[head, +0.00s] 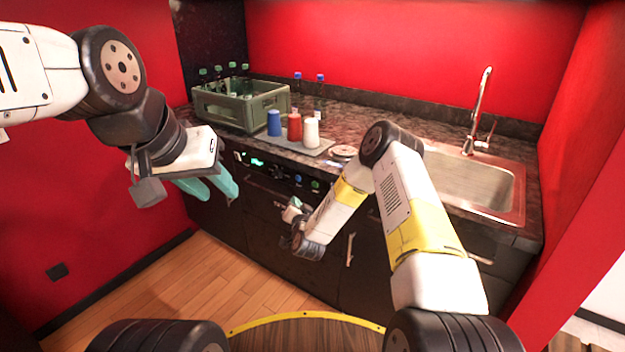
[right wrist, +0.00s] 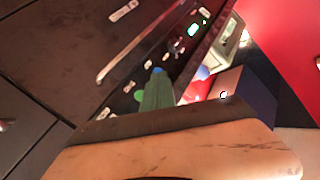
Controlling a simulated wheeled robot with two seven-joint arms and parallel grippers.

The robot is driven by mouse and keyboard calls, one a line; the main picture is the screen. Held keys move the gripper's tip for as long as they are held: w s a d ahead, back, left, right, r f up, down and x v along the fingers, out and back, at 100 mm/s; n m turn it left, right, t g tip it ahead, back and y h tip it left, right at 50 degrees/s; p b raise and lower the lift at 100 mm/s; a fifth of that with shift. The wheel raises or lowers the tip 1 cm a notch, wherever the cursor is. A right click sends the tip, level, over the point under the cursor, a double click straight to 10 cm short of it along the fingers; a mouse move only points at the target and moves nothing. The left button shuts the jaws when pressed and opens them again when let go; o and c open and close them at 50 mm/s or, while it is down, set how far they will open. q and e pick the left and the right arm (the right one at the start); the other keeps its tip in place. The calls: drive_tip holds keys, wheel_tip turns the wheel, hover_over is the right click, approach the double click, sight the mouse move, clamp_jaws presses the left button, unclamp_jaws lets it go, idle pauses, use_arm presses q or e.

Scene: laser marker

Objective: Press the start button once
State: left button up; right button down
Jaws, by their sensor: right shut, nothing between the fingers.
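A dark appliance front (head: 268,205) below the counter carries a slanted control panel with a lit green display (head: 257,162), a blue button (head: 298,180) and a green button (head: 315,185). Labels are too small to read, so I cannot tell which is the start button. In the right wrist view, the green button (right wrist: 138,95) shows beside my right gripper's fingers (right wrist: 158,88), and the blue button (right wrist: 157,70) at their tips. My right gripper (head: 294,203) is shut and empty, close in front of the panel; contact cannot be told. My left gripper (head: 213,188) is open and empty, left of the panel.
A sink (head: 470,181) with a tap (head: 481,108) is at right. The wooden floor before the appliance is clear.

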drive_tip(key=shift+w+d, duration=0.85)
drive_tip(key=shift+w, duration=0.35)
drive_tip(key=shift+w+d, duration=0.9)
drive_tip(key=shift+w, duration=0.3)
drive_tip(key=shift+w+d, duration=0.85)
drive_tip(key=shift+w, duration=0.35)
drive_tip(key=shift+w+d, duration=0.25)
drive_tip(key=shift+w, duration=0.05)
drive_tip(key=shift+w+d, duration=0.25)
drive_tip(key=shift+w, duration=0.1)
idle(0.4)
drive_tip(key=shift+s+a, duration=0.1)
drive_tip(key=shift+s, duration=0.05)
drive_tip(key=shift+s+a, duration=0.35)
drive_tip(key=shift+s, duration=0.15)
drive_tip(key=shift+s+a, duration=0.75)
drive_tip(key=shift+s, duration=0.3)
drive_tip(key=shift+s+a, duration=0.75)
drive_tip(key=shift+s, duration=0.25)
